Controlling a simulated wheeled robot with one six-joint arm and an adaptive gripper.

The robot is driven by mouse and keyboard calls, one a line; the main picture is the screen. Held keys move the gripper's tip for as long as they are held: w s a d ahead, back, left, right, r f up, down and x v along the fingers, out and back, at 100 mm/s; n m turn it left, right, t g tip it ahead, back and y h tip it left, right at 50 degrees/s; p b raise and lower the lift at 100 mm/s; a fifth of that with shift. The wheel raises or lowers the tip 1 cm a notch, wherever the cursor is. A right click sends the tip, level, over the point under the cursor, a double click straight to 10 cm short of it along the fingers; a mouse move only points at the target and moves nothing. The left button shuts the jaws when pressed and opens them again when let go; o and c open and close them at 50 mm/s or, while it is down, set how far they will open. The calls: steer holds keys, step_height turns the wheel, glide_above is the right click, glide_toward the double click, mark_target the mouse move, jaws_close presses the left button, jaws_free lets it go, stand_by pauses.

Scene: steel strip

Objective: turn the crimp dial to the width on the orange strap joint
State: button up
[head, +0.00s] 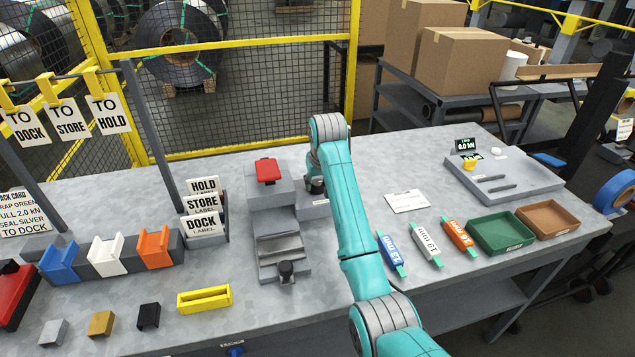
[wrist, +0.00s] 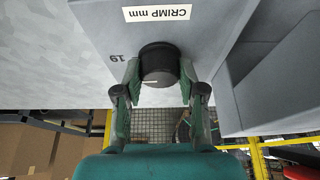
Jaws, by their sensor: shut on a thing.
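The black crimp dial (wrist: 160,62) sits on a grey housing under a label reading CRIMP mm, upside down in the wrist view. A "19" mark shows beside it, and a short pale line is on the dial; its exact setting is unclear. My gripper (wrist: 160,76) is shut on the dial, one finger on each side. In the head view the dial (head: 316,186) shows beside my arm, and the gripper is mostly hidden. The orange strap joint (head: 458,236) lies right of my arm, with a white width label too small to read surely.
The grey crimping machine (head: 281,231) has a red top (head: 267,171). A blue strap joint (head: 391,254) and a white one marked 19 mm (head: 428,243) lie beside the orange one. Green (head: 503,251) and brown (head: 570,236) trays stand right. Label holder (head: 205,230) stands left.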

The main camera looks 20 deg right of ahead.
steer(key=n+y, duration=0.1)
steer(key=n, duration=0.2)
steer(key=shift+d+n, duration=0.1)
steer(key=shift+n, duration=0.3)
steer(key=n+g+y, duration=0.1)
steer(key=n+y, duration=0.1)
steer(key=n, duration=0.2)
steer(key=shift+w+n, duration=0.1)
steer(key=shift+n, duration=0.3)
stand_by(0.3)
steer(key=o, duration=1.1)
steer(key=shift+o, duration=0.2)
steer(key=shift+d, duration=0.1)
steer(key=v, duration=0.7)
steer(key=shift+r, duration=0.2)
